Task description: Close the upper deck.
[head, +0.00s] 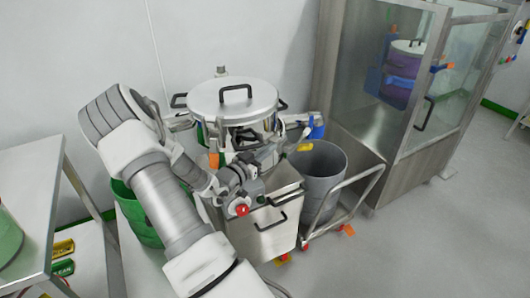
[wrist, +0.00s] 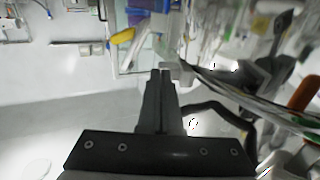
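A round steel machine (head: 268,126) stands against the wall, topped by a flat round lid (head: 205,98) with a black handle. The lid looks level. Below it are clamps and an orange handle (head: 213,160). I cannot tell whether a gap stands under the upper deck, as my arm hides much of the front. My gripper (head: 250,148) is at the front of the machine, below the lid. In the wrist view my gripper's dark fingers (wrist: 163,75) are together, with nothing seen between them. A black curved handle (wrist: 222,115) shows to their right; contact is unclear.
A steel bin (head: 272,235) stands below the machine, with a grey bin (head: 318,172) on a trolley (head: 345,205) to its right. A green bin (head: 140,222) is at left. A glass-fronted cabinet (head: 385,125) stands right, a steel table (head: 30,170) left. Floor at front right is clear.

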